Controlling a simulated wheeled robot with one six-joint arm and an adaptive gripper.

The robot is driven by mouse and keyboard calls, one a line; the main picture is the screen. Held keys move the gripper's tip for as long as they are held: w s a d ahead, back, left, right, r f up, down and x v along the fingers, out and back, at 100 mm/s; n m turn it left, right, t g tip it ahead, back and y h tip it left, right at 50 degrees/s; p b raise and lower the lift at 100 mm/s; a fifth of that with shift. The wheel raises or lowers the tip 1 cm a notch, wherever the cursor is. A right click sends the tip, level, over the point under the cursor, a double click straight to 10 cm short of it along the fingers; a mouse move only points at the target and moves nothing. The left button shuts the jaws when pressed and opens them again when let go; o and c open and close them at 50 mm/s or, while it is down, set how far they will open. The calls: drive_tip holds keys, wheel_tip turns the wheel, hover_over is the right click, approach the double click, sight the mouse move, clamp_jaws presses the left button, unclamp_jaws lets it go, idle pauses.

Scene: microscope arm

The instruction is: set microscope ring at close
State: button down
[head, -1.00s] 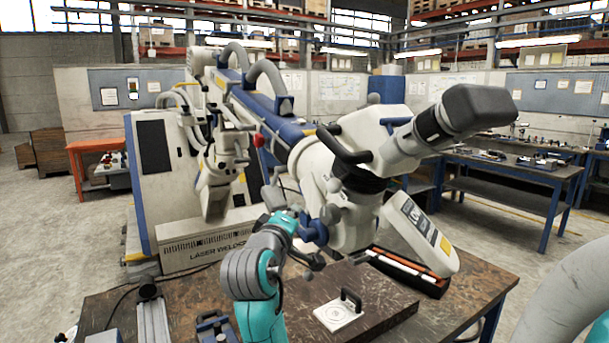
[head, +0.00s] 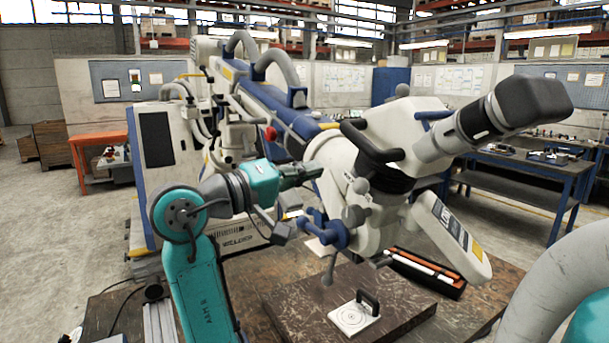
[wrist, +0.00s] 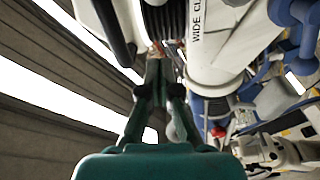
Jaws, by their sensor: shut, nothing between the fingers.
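The microscope (head: 400,130) hangs from its arm over the bench, its dark eyepiece end to the upper right. A dark ring (head: 390,180) sits below its white head. In the wrist view a black ribbed ring (wrist: 165,20) lies beside a white barrel (wrist: 215,45) with the partly visible lettering "WIDE C". I cannot read the ring's setting. My gripper (head: 320,171) is left of the microscope's white body in the head view. In the wrist view my gripper (wrist: 157,55) is shut and empty, its tips just below the ribbed ring; contact is unclear.
A blue knob assembly (head: 328,230) hangs under the microscope, close to my wrist. A white plate with a black handle (head: 355,315) and a tray with orange edging (head: 428,272) are on the bench (head: 300,310). A white cabinet (head: 160,150) stands behind my arm.

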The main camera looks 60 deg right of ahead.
drive_tip(key=s+d+f, duration=0.1)
drive_tip(key=s+d, duration=0.2)
drive_tip(key=s, duration=0.2)
drive_tip(key=shift+s+d+f, duration=0.2)
drive_tip(key=shift+s+d, duration=0.05)
drive_tip(key=shift+d, duration=0.05)
idle(0.4)
